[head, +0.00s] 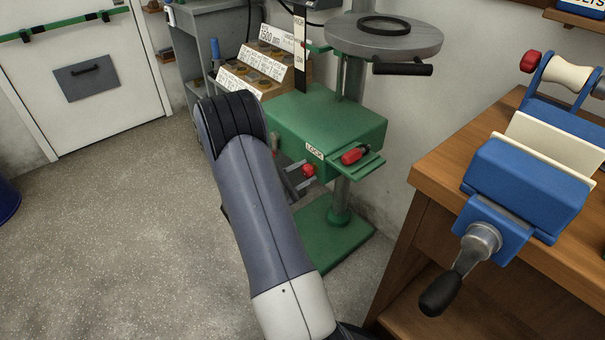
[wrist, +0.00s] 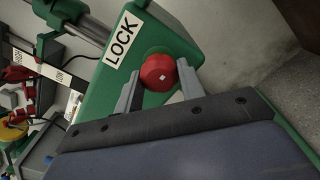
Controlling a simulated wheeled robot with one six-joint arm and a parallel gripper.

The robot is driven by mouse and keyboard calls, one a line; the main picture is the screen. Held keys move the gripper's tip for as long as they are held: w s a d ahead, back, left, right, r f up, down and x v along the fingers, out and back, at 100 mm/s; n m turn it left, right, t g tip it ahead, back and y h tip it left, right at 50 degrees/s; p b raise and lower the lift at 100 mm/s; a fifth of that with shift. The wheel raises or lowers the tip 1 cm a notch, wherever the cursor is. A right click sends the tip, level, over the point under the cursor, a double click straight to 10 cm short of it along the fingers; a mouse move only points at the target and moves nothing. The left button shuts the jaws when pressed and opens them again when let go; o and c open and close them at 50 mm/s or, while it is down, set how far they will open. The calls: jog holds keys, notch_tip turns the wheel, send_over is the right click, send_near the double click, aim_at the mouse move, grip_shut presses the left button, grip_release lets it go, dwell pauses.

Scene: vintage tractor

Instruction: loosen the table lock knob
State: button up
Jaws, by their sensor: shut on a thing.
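The red table lock knob (wrist: 158,72) sits on the green drill press housing, beside a white LOCK label (wrist: 122,40). In the head view the knob (head: 309,170) shows small below the LOCK label (head: 314,151). My gripper (wrist: 159,76) has one grey finger on each side of the knob and is shut on it. In the head view my gripper (head: 300,178) is partly hidden behind my arm.
A red-handled tool (head: 354,155) lies on a green ledge right of the knob. The round grey table (head: 383,38) stands above. A wooden bench (head: 470,140) with a blue vise (head: 527,185) is at right. Open floor (head: 110,240) lies left.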

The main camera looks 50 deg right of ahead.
jog(key=shift+n, duration=0.3)
jog(key=n+p, duration=0.2)
jog(key=n, duration=0.1)
jog(key=shift+r+n, duration=0.1)
jog(key=shift+n, duration=0.3)
jog(key=n+p, duration=0.3)
jog(key=n, duration=0.2)
jog(key=shift+s, duration=0.1)
jog(key=n+p, duration=0.2)
jog(key=n, duration=0.2)
jog(key=shift+n+p, duration=0.3)
jog(key=shift+n, duration=0.1)
jog(key=n+p, duration=0.1)
jog(key=n, duration=0.3)
jog(key=shift+p, duration=0.4)
jog(key=shift+n, duration=0.3)
jog(key=o, duration=1)
